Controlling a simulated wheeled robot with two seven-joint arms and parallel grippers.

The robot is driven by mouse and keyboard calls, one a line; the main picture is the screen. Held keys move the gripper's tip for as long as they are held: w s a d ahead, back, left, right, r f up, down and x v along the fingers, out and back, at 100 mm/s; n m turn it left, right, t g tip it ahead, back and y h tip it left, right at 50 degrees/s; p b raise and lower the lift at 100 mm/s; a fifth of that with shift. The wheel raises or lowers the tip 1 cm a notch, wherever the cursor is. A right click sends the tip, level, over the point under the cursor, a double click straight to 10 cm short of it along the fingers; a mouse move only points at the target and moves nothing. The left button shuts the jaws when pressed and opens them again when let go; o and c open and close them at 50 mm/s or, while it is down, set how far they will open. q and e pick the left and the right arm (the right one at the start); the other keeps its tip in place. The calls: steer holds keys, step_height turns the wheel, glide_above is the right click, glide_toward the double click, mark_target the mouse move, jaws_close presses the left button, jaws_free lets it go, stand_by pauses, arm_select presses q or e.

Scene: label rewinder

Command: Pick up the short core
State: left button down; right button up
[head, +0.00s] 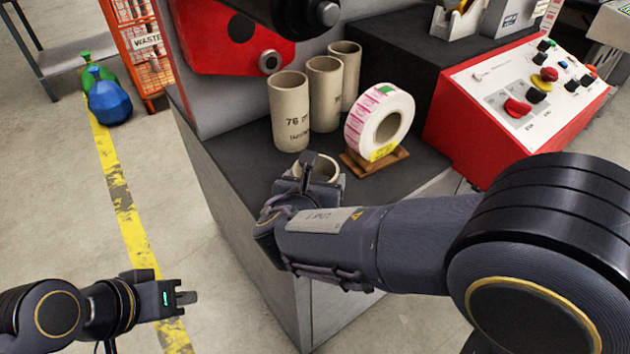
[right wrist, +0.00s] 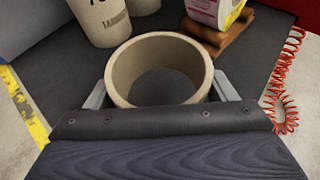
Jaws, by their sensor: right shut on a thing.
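The short core (right wrist: 158,52) is a beige cardboard ring, seen from above in the right wrist view between the two fingers. In the head view the short core (head: 331,168) is partly hidden behind my right gripper (head: 318,168). The right gripper is shut on the core, one finger on each side, over the dark bench top. I cannot tell whether the core touches the bench. My left gripper (head: 185,298) is empty at the lower left of the head view, away from the bench; its finger gap is not clear.
Several tall cardboard cores (head: 290,110) stand behind the short core. A label roll (head: 364,124) stands on a wooden holder (head: 383,163) to the right. A red control box (head: 455,125) is further right. The dark bench top (head: 240,160) has free room at left.

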steer(key=s+r+p, duration=0.2)
steer(key=s+r, duration=0.2)
steer(key=s, duration=0.2)
steer(key=s+d+r+p, duration=0.1)
steer(key=s+r+p, duration=0.1)
steer(key=s+r, duration=0.3)
steer(key=shift+s+d, duration=0.3)
steer(key=shift+s, duration=0.95)
steer(key=shift+r, duration=0.1)
